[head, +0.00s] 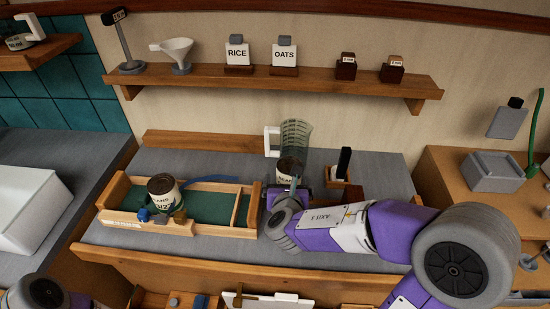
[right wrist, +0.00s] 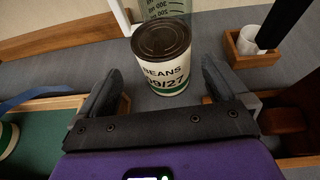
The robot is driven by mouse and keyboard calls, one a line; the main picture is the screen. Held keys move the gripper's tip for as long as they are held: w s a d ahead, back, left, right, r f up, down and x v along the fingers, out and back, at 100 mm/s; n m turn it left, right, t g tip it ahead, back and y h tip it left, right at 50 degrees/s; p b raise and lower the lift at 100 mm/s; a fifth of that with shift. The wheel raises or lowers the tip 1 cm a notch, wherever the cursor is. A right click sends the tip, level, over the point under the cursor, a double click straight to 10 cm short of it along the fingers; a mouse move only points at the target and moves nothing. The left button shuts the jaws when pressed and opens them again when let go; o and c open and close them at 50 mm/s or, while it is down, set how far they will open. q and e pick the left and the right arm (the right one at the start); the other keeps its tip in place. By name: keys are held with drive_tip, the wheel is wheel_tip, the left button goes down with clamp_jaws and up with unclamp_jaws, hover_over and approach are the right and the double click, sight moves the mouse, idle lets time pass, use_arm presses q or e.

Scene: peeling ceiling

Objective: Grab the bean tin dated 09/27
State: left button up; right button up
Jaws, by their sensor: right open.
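A bean tin (right wrist: 165,68) with a dark lid and a white and green label reading BEANS 09/27 stands upright on the grey counter in the right wrist view. In the head view the same tin (head: 290,168) is partly hidden behind my right gripper (head: 291,193). In the wrist view my right gripper (right wrist: 158,78) is open, its fingers to either side of the tin's near side, with gaps visible. Another bean tin (head: 162,193) stands in the wooden tray at left; its date is partly hidden. My left gripper is not in view.
A clear measuring jug (head: 296,133) with a white handle stands right behind the dated tin. A wooden holder with a black-handled item (head: 343,163) is to its right. The green-lined tray (head: 215,231) lies to the left. A shelf (head: 280,80) runs above.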

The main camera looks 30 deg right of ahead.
sight(284, 164)
drive_tip(key=shift+w+d+f, duration=0.1)
drive_tip(key=shift+w+d, duration=0.1)
drive_tip(key=shift+w, duration=0.1)
drive_tip(key=shift+w+d+f, duration=0.15)
drive_tip(key=shift+w, duration=0.05)
drive_tip(key=b+x, duration=0.1)
drive_tip(key=x, duration=0.1)
drive_tip(key=b+x, duration=0.1)
drive_tip(key=x, duration=0.2)
drive_tip(key=shift+d+f, duration=0.3)
drive_tip(key=shift+f, duration=0.2)
drive_tip(key=shift+r, duration=0.1)
drive_tip(key=shift+c, duration=0.5)
drive_tip(key=shift+w, duration=0.1)
drive_tip(key=c, duration=1.1)
